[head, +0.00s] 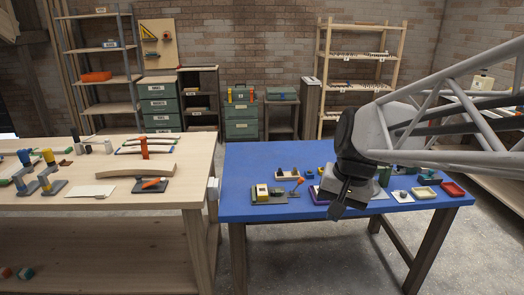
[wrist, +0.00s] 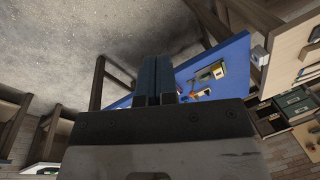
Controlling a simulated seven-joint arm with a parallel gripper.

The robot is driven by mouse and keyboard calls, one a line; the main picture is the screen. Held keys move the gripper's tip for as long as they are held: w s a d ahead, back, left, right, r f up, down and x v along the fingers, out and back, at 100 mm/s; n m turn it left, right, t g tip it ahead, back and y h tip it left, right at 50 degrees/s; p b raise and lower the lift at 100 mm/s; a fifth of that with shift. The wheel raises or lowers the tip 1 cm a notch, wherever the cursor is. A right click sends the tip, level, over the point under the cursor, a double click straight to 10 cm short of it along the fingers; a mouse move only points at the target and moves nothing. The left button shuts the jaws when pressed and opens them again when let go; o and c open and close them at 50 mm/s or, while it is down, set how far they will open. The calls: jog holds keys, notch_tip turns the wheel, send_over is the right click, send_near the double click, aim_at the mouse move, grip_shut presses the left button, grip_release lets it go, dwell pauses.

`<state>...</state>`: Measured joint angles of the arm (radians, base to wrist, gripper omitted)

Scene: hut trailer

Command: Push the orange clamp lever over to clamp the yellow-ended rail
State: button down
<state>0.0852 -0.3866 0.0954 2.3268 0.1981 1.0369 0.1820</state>
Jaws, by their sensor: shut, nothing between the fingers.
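How the lever meets the rail is too small to tell.
A wooden bench (head: 190,190) with tools and another orange lever (head: 153,183) stands left, across a gap.

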aim_at(298, 185)
jog(key=w+d+f+m+y, duration=0.2)
jog(key=w+m, duration=0.1)
jog(key=w, duration=0.7)
jog(key=w+d+f+m+g+y, duration=0.1)
jog(key=w+d+f+m+y, duration=0.15)
jog(key=w, duration=0.75)
jog(key=w+d+f+m+y, duration=0.1)
jog(key=w+d+f+m, duration=0.15)
jog(key=w, duration=0.65)
jog(key=w+d+f+m+t+y, duration=0.1)
jog(key=w+d+f+m+y, duration=0.1)
jog(key=w+d+f+m, duration=0.2)
jog(key=w+d+f+m+t+y, duration=0.1)
jog(key=w+d+f+m+y, duration=0.2)
jog(key=w+d+f, duration=0.8)
jog(key=w+f+m, duration=0.1)
jog(key=w+f, duration=0.1)
jog(key=w, duration=0.4)
jog(key=shift+w+d+f, duration=0.2)
jog(key=shift+f, duration=0.2)
jog(key=shift+a, duration=0.1)
